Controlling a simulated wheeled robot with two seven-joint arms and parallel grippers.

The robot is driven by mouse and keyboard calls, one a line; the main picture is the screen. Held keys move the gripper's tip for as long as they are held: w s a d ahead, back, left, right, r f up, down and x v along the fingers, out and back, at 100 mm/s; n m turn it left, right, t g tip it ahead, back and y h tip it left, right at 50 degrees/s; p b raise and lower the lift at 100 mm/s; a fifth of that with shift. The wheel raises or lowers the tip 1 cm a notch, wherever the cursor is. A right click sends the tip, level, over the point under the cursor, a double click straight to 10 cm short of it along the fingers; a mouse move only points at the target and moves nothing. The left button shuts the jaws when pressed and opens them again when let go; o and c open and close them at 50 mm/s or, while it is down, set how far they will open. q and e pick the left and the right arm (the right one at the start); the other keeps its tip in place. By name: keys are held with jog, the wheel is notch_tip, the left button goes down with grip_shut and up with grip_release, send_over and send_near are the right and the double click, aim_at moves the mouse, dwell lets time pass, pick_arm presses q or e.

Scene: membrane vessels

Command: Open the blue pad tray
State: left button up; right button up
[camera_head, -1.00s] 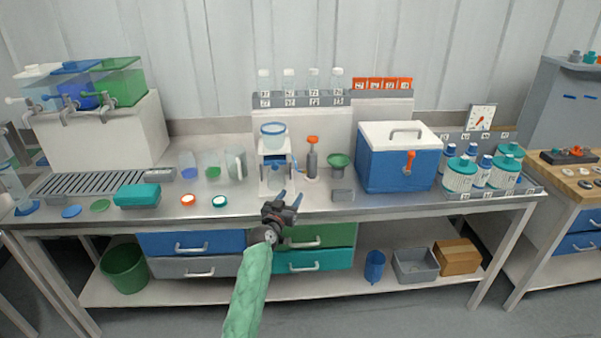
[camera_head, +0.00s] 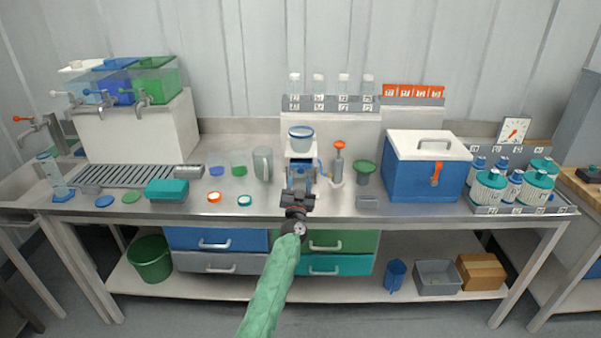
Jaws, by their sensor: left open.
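The blue pad tray (camera_head: 217,240) is a blue drawer front with a pale handle (camera_head: 215,244), under the bench at the left of a block of drawers. It looks shut, flush with the others. My left gripper (camera_head: 299,186) is open and looks empty. In the picture it lies at the bench's front edge, up and to the right of the blue tray and apart from its handle. Its fingers overlap a small stand on the bench, so their tips are hard to make out. My right gripper is not in view.
A grey drawer (camera_head: 219,263) lies below the blue one. A green drawer (camera_head: 343,241) and a teal drawer (camera_head: 350,265) lie to the right, partly behind my left arm. A green bin (camera_head: 150,259) stands on the lower shelf at left. The floor in front looks clear.

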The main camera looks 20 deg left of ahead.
aim_at(301, 172)
pick_arm(q)
jog(key=shift+x, duration=1.6)
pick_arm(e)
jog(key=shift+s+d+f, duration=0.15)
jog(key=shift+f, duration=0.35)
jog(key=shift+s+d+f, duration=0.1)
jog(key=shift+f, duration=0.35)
pick_arm(q)
grip_shut()
jog(key=shift+s+d+p, duration=0.1)
jog(key=shift+p, duration=0.25)
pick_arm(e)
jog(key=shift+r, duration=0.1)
